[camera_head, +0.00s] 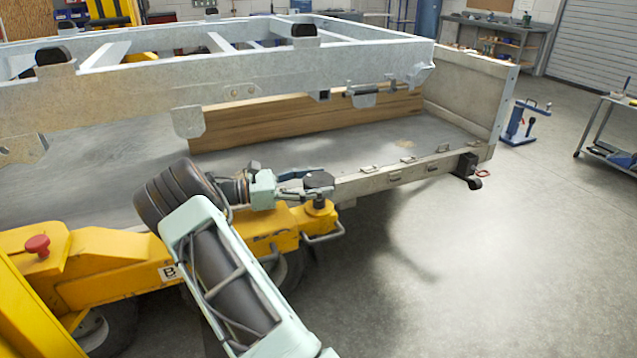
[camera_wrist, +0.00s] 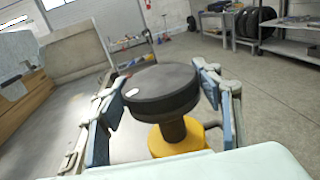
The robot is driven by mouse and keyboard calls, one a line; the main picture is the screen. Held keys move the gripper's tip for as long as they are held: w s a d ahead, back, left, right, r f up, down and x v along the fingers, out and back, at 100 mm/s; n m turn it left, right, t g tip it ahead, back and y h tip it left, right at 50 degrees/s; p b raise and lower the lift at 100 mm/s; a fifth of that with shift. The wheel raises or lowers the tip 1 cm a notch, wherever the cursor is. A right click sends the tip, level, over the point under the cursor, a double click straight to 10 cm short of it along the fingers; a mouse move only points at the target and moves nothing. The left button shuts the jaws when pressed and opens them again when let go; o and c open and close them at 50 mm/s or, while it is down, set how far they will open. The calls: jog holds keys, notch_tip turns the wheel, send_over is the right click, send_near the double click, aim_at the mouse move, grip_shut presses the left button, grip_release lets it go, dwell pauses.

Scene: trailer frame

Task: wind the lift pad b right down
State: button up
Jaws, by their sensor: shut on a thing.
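Lift pad b (camera_head: 319,180) is a round black pad on a short dark stem above the end of a yellow lift arm (camera_head: 318,220) in the head view. A "B" label (camera_head: 169,272) is on the yellow lift body. My gripper (camera_head: 305,184) reaches the pad from the left, low and nearly level. In the wrist view the pad (camera_wrist: 162,90) fills the space between the two blue-faced fingers, one at each side of its rim. My gripper is shut on it. The stem (camera_wrist: 173,130) and yellow socket (camera_wrist: 178,141) show below the pad.
The grey trailer frame (camera_head: 220,95) spans above and behind the lift. A low trailer bed with a side rail (camera_head: 390,172) lies just beyond the pad. A blue stand (camera_head: 518,128) and a cart (camera_head: 605,125) are at the right. The floor (camera_head: 460,260) on the right is clear.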

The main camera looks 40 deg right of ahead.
jog(key=shift+d+r+m+g+y+b, duration=0.1)
jog(key=shift+m+g+y+b, duration=0.55)
jog(key=shift+m+g, duration=0.7)
jog(key=shift+r+m+g+y, duration=0.25)
jog(key=shift+m+g+y, duration=0.1)
jog(key=shift+g+y, duration=0.35)
jog(key=o, duration=1.2)
jog(key=shift+c, duration=0.2)
jog(key=shift+o, duration=0.2)
jog(key=shift+f, duration=0.15)
notch_tip(320, 180, up, 10)
